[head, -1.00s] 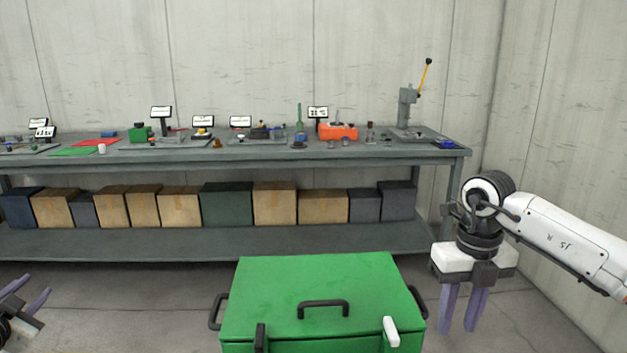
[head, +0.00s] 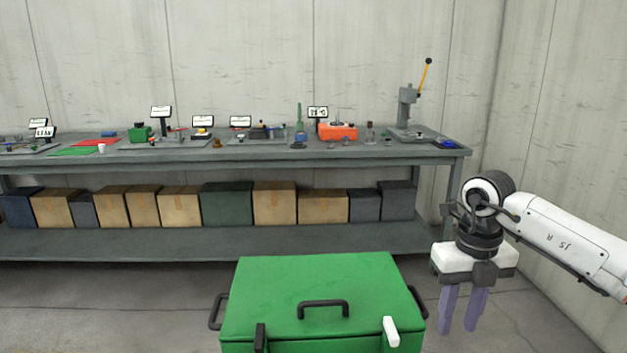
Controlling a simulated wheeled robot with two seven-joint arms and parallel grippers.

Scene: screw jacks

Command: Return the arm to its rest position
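My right arm (head: 570,240) comes in from the right side of the head view. Its gripper (head: 457,329) points down, to the right of the green case, with its two purple fingers a little apart and nothing between them. It hangs clear of the case. My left arm and gripper are out of view.
A green case (head: 310,285) with dark handles and one white latch (head: 390,331) stands close in front. Behind it a long grey workbench (head: 330,152) carries tools, small signs and an orange block (head: 338,132). Boxes (head: 275,204) line its lower shelf. Floor is clear at left.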

